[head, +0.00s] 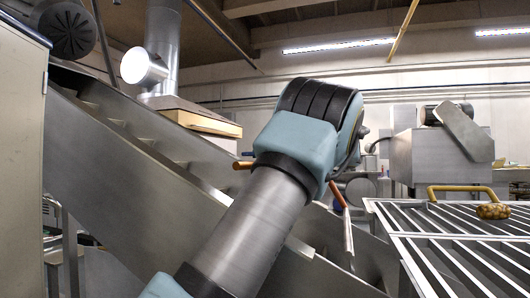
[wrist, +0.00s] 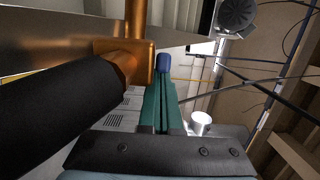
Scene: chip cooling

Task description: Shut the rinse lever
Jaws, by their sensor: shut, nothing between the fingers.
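In the wrist view a thick black grip (wrist: 65,115) reaches in from the left and joins a copper-coloured fitting (wrist: 125,62) on an upright copper pipe (wrist: 135,18); I take this for the rinse lever. My gripper (wrist: 164,76) has its green fingers shut together and empty, just right of the fitting. Whether they touch it I cannot tell. A blue piece shows at the fingertips. In the head view my arm hides the gripper and most of the lever; a short orange rod (head: 242,165) shows left of the arm.
A sloping steel chute (head: 130,165) runs behind my arm. At right is a slatted steel table (head: 450,250) with a yellow handle (head: 460,188) and a brown lumpy item (head: 493,211). A thin red-and-grey rod (head: 346,225) hangs right of the arm. A steel machine (head: 425,158) stands behind.

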